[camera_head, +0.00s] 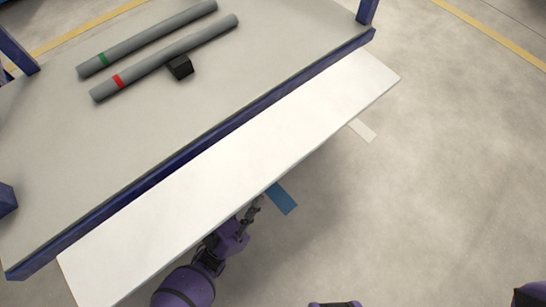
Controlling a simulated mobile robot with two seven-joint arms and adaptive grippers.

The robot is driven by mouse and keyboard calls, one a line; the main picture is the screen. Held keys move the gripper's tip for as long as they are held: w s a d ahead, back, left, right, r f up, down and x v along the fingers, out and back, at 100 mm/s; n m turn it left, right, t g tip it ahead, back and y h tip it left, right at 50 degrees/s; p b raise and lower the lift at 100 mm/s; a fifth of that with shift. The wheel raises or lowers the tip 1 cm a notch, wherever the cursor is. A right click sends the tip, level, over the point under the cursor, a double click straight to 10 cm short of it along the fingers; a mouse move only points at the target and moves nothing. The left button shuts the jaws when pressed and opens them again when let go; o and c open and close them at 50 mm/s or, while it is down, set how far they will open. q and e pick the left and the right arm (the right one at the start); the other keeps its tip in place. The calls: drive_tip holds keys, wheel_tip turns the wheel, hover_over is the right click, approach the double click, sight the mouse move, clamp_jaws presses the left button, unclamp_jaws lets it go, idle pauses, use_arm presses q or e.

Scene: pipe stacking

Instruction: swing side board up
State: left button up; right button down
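The side board (215,190) is a long white panel along the near edge of the grey table. It runs diagonally from lower left to upper right, beside the table's blue edge rail. My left gripper (256,204) is at the board's outer edge, near its middle. Part of the gripper seems hidden by the board, and I cannot tell whether its fingers are open or touching the board. A small purple part of mine (335,304) shows at the bottom edge, but the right gripper's fingers are not visible.
The grey table (120,150) carries two grey pipes, one with a green band (150,40) and one with a red band (165,58). A small black block (180,67) sits beside them. Blue posts (367,10) stand at the table corners. Floor on the right is open.

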sight(263, 173)
use_arm(q)
drive_tip(key=b+x, duration=0.1)
drive_tip(key=x, duration=0.6)
drive_tip(key=shift+w+d+r, duration=0.15)
drive_tip(key=shift+r, duration=0.2)
drive_tip(key=shift+c, duration=0.2)
clamp_jaws()
